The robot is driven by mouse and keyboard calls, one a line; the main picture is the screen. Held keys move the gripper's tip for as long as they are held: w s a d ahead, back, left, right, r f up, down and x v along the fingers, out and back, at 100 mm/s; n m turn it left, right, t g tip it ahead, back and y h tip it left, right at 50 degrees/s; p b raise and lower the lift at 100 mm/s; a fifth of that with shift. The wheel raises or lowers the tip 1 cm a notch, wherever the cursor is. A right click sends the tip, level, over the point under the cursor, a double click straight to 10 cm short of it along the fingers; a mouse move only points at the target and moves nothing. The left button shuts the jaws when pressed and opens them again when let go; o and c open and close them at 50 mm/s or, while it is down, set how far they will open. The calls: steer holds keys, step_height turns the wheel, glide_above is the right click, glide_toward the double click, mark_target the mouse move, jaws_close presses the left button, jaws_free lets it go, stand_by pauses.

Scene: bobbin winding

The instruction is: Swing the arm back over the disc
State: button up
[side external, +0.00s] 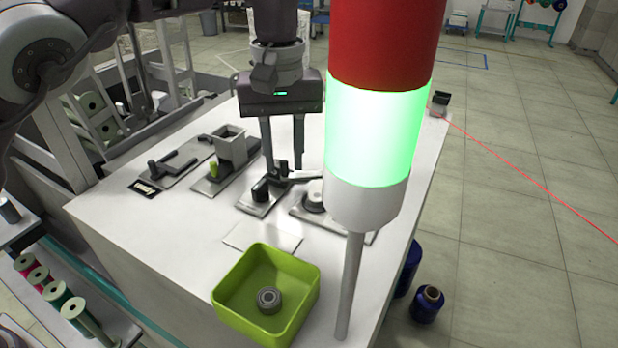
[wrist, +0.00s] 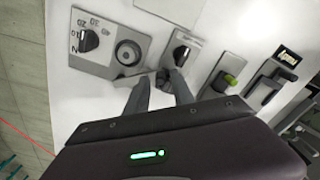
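In the side view the disc (side external: 313,197) is partly behind the signal tower. The arm (wrist: 127,80) is a thin silver bar beside the disc, apparently not over it. It also shows in the side view (side external: 305,176), running right from a dark post between my fingers. My gripper (side external: 283,172) points down with its fingers apart, low over the bench. In the wrist view my gripper (wrist: 160,78) straddles the post; contact cannot be told.
A green tray (side external: 233,309) with a grey ring-shaped bobbin (side external: 268,299) stands at the front. A black knob (side external: 260,190), a green-knobbed unit (side external: 232,148) and a handle plate (side external: 172,166) lie nearby. The signal tower (side external: 375,125), lit green, blocks part of the side view.

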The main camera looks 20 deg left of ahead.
jaws_close()
steer(key=shift+s+d, duration=0.55)
steer(key=shift+s, duration=0.15)
steer(key=shift+s+d, duration=0.1)
steer(key=shift+d, duration=0.05)
steer(key=shift+s+d, duration=0.15)
steer(key=shift+d, duration=0.05)
stand_by(0.3)
steer(key=shift+o, duration=0.2)
jaws_free()
